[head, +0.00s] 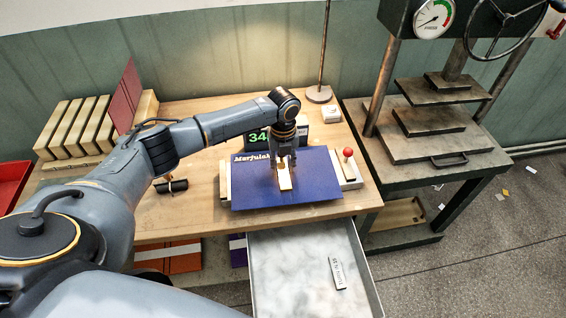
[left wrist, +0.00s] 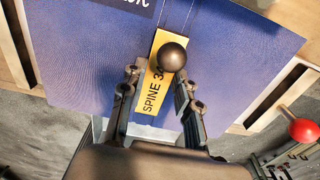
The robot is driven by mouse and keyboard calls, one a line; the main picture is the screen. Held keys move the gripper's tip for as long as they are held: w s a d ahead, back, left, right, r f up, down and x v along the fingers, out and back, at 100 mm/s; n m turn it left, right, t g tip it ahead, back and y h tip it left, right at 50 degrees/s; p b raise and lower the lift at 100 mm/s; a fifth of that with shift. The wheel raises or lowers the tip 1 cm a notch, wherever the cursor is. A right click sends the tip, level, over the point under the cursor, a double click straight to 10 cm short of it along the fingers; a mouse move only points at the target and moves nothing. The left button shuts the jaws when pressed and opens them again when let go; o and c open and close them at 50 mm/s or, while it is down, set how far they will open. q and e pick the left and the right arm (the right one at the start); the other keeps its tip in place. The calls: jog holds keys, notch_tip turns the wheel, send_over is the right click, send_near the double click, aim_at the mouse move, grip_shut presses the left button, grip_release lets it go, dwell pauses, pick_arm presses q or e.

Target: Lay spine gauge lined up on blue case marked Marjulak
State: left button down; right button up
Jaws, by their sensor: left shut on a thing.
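The blue case (head: 317,184), with a "Marjulak" label at its upper left edge, lies open and flat on the bench. It fills much of the left wrist view (left wrist: 80,65). The spine gauge (left wrist: 152,96) is a yellow strip marked "SPINE 3…", with a dark round knob (left wrist: 172,57). My left gripper (head: 286,163) is shut on the gauge, fingers either side of it in the left wrist view (left wrist: 158,92). The gauge (head: 285,181) is over the middle of the case, running roughly along its centre lines. I cannot tell if it touches. My right gripper is not in view.
A display reading 34 (head: 258,138) stands behind the case. A red-knobbed lever (head: 348,153) is at its right. An open drawer (head: 290,262) holds a small metal piece (head: 338,273). A press (head: 430,120) stands right; wooden blocks (head: 75,128) stand left.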

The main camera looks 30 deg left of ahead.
aim_at(283, 169)
pick_arm(q)
jog(key=c, duration=1)
grip_release()
jog(key=shift+f, duration=0.1)
notch_tip(283, 169, up, 12)
jog(key=shift+r+b, duration=0.15)
jog(key=shift+b, duration=1)
